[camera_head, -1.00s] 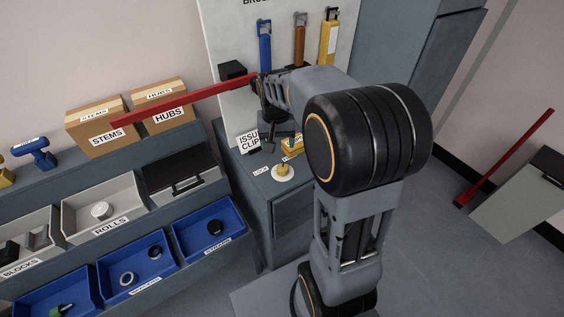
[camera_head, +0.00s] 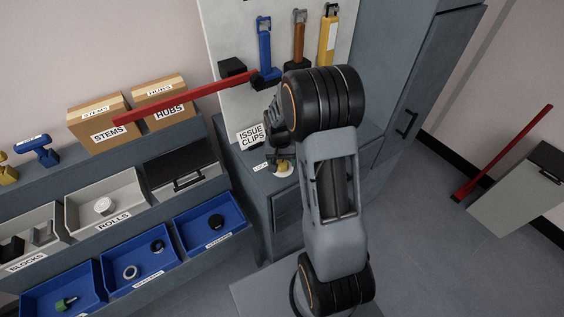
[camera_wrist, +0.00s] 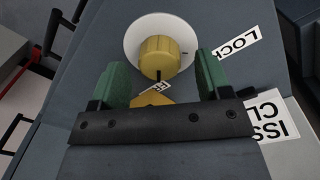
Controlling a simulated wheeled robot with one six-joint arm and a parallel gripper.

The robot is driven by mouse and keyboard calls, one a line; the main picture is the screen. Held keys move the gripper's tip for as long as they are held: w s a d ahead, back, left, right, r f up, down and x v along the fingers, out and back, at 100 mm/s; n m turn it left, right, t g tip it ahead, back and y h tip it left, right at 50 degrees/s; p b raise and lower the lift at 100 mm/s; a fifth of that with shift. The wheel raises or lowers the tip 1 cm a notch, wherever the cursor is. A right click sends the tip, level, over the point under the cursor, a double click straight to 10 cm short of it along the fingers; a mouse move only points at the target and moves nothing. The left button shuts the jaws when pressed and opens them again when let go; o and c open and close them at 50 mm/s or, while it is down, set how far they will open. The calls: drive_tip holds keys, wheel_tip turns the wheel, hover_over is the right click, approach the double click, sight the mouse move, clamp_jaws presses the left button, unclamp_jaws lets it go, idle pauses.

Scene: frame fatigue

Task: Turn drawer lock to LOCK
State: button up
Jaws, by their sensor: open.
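The drawer lock is a yellow knob (camera_wrist: 160,58) on a round white plate (camera_wrist: 146,27), set on the grey cabinet top. A dark mark on the knob points toward a small, partly hidden label (camera_wrist: 155,88). The LOCK label (camera_wrist: 236,42) lies to the right of the plate in the wrist view. My gripper (camera_wrist: 163,72) is open, with one green finger on each side of the knob and visible gaps between. Whether the fingertips reach down to knob height I cannot tell. In the head view my wrist partly covers the white plate (camera_head: 285,170).
An ISSUE CLIPS sign (camera_head: 252,136) stands beside the lock. A yellow object (camera_wrist: 152,100) is partly hidden behind my gripper. Blue bins (camera_head: 210,226) and grey bins stand at left.

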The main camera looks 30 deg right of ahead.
drive_tip(key=shift+f, duration=0.7)
drive_tip(key=c, duration=0.9)
